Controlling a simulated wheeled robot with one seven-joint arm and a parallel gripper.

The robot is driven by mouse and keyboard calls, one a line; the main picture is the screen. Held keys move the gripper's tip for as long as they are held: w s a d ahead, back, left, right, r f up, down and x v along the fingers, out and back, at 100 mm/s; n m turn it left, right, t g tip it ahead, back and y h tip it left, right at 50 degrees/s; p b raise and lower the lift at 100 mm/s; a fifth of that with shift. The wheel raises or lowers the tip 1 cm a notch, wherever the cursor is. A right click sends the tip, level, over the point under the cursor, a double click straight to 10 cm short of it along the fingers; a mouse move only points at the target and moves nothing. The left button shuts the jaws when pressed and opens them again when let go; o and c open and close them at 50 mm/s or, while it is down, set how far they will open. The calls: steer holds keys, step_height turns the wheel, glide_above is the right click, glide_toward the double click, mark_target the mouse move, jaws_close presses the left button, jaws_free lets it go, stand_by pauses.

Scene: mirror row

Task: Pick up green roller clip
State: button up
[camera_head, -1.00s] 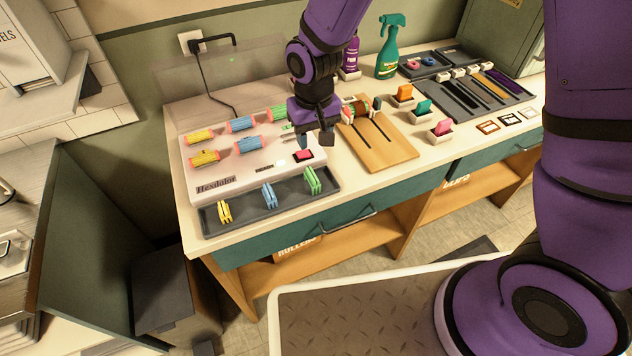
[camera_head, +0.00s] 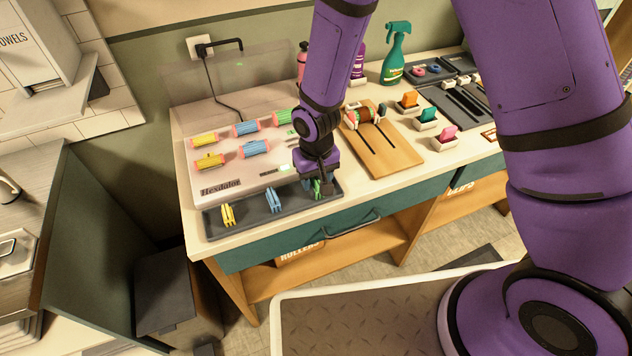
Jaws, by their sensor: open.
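The green roller clip (camera_head: 317,188) stands at the right end of the dark tray (camera_head: 247,229) along the counter's front edge. My gripper (camera_head: 323,190) points down right over it, with the fingers at the clip and partly hiding it. The jaws are open. I cannot tell whether the fingers touch the clip.
A blue clip (camera_head: 273,200) and a yellow clip (camera_head: 228,214) stand in the same tray. Behind is the white Hexdolor roller box (camera_head: 235,180) with several coloured rollers. A wooden board (camera_head: 392,153) lies to the right. A green spray bottle (camera_head: 394,58) stands at the back.

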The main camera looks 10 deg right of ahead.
steer(key=shift+f, duration=0.55)
steer(key=c, duration=0.8)
steer(key=shift+r, duration=0.15)
steer(key=shift+c, duration=0.2)
